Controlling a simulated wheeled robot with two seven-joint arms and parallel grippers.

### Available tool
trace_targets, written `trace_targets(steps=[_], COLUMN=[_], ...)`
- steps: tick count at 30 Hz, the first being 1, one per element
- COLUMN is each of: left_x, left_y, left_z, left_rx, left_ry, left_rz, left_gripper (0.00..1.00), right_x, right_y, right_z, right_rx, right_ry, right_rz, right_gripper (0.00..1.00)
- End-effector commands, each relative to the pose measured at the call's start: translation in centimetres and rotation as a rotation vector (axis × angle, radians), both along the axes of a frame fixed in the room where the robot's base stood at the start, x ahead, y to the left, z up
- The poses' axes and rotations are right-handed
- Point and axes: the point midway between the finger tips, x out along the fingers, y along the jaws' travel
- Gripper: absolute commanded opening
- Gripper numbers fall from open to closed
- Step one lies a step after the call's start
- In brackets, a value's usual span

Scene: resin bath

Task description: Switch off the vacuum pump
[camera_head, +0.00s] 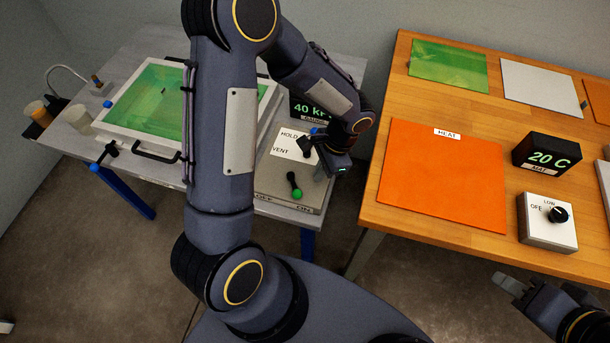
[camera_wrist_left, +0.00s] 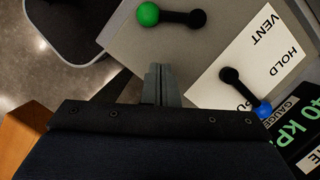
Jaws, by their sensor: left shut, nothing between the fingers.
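The pump's grey housing (camera_head: 272,182) stands at the right end of the grey table, with OFF and ON lettered along its front edge. Its black lever with a green knob (camera_head: 297,193) points towards that edge, nearer ON; the lever's knob also shows at the top of the left wrist view (camera_wrist_left: 148,14). My left gripper (camera_head: 343,169) is above the housing's right side, apart from the green knob. In the left wrist view its fingers (camera_wrist_left: 160,85) are shut and empty. My right gripper (camera_head: 506,294) is at the lower right, apparently open and empty.
A blue-knobbed valve lever (camera_wrist_left: 262,108) sits on a white VENT/HOLD card (camera_wrist_left: 262,62). The gauge (camera_head: 312,108) reads 40 kPa. A green-filled framed tray (camera_head: 120,70) lies left. The wooden table (camera_head: 400,215) holds an orange HEAT mat (camera_head: 440,175) and a dial box (camera_head: 545,230).

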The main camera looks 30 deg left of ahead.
Motion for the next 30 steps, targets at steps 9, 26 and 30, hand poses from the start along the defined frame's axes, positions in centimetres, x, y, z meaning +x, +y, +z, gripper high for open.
trace_targets(steps=[9, 26, 30], left_x=[-2.8, -3.1, -3.2], left_y=[2.5, 2.7, 2.7], left_z=[-0.9, -1.1, -1.1], left_rx=[0.000, 0.000, 0.000], left_ry=[0.000, -0.001, -0.001], left_rz=[0.002, -0.013, -0.046], left_gripper=[0.00, 0.00, 0.00], right_x=[0.0, 0.0, 0.0], right_y=[0.0, 0.0, 0.0], right_z=[1.1, 1.0, 0.7], right_rx=[0.000, 0.000, 0.000], right_ry=[0.000, 0.000, 0.000], right_rz=[0.000, 0.000, 0.000], right_gripper=[0.36, 0.36, 0.36])
